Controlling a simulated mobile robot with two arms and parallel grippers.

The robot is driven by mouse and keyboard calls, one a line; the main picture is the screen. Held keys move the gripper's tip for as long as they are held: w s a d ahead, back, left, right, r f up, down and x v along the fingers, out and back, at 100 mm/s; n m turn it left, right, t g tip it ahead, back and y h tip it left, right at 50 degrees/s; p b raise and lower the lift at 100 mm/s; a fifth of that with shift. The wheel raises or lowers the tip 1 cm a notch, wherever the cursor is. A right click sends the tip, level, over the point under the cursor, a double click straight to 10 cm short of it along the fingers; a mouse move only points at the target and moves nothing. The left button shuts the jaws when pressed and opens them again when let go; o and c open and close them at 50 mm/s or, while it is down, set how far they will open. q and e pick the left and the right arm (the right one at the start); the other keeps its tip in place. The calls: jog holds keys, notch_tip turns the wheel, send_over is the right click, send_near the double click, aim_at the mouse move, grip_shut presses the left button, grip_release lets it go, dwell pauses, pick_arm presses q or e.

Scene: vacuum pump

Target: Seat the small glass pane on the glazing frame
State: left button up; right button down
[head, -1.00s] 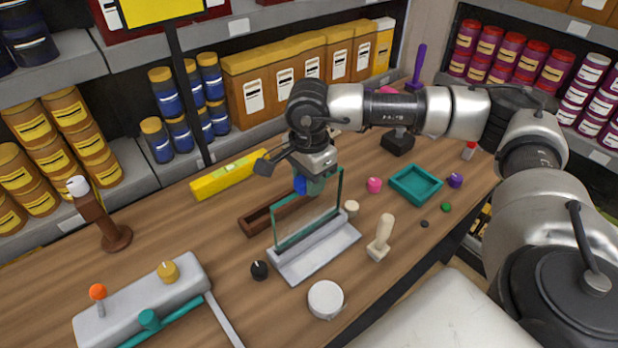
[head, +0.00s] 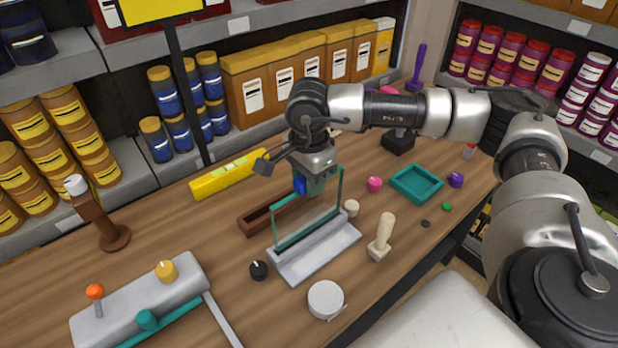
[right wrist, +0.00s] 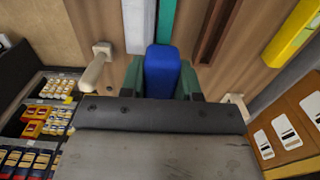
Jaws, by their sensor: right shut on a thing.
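The glass pane (head: 308,217) is a clear sheet with teal edges, upright at the grey glazing frame (head: 318,258) in the head view. Its lower edge is at the back of the frame; I cannot tell whether it rests there. My right gripper (head: 315,187) is behind the pane, pointing down, its green fingers shut on a blue block (head: 299,185) by the pane's upper part. In the right wrist view the blue block (right wrist: 162,72) is between the fingers, in line with the pane's teal edge (right wrist: 166,20); the pale frame (right wrist: 138,25) runs beside it. My left gripper is not in view.
A brown trough (head: 257,220) lies behind the pane. A black knob (head: 259,270), a white round lid (head: 326,299) and a cream-handled stamp (head: 381,238) stand close around the frame. A teal tray (head: 416,184) is to the right, a grey lever unit (head: 138,303) front left.

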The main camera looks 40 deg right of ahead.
jog(key=shift+f+b, duration=1.35)
dwell(0.3)
jog(key=shift+f+b, duration=0.65)
jog(key=shift+b, duration=0.25)
dwell(0.4)
dwell(0.4)
jog(key=c, duration=0.7)
grip_release()
jog(key=shift+c, duration=0.2)
jog(key=shift+r+p, duration=2.3)
jog(key=shift+r, duration=2.25)
